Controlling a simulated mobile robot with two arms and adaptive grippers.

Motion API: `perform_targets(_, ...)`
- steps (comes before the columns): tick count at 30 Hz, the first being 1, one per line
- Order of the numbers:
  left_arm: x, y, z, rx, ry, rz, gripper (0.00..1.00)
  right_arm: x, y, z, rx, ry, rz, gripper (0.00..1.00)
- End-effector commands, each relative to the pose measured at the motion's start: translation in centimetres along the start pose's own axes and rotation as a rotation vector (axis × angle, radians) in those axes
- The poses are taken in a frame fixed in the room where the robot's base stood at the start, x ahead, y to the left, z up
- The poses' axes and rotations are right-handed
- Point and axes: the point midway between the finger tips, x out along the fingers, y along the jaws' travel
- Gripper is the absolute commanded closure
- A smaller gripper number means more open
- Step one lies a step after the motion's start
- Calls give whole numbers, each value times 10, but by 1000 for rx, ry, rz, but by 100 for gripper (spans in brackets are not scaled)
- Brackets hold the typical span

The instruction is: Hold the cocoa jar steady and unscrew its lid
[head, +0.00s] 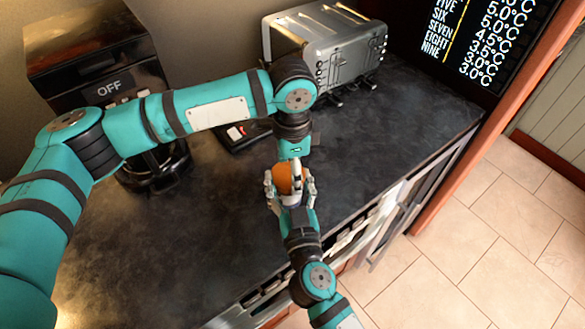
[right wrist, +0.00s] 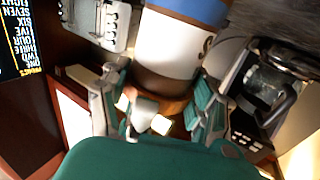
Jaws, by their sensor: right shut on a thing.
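The cocoa jar has an orange top, its lid, which I see in the head view (head: 284,179). In the right wrist view the jar (right wrist: 175,50) shows a white body with blue and brown bands. My right gripper (head: 290,192) comes from below in the head view and is shut around the jar, with a finger on each side. My left gripper (head: 295,164) reaches down from above, close over the lid. Its fingers are mostly hidden by its wrist, so I cannot tell whether they touch the lid.
A silver toaster (head: 335,45) stands at the back of the dark counter (head: 225,215). A coffee machine (head: 100,70) is behind my left arm. The counter's front edge runs beside my right arm.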

Motion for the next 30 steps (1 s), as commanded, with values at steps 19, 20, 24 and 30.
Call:
perform_targets(19, 2, -4, 8, -10, -22, -3, 24, 1, 10, 0, -5, -1, 24, 100)
perform_targets(20, 2, -3, 7, -9, -21, -3, 20, 1, 9, 0, -5, -1, 23, 100)
perform_targets(24, 1, -2, 6, -6, -17, -2, 15, 1, 8, 0, -4, -2, 19, 100)
perform_targets(30, 0, -2, 4, -4, -13, -1, 15, 1, 6, 1, -3, -2, 16, 100)
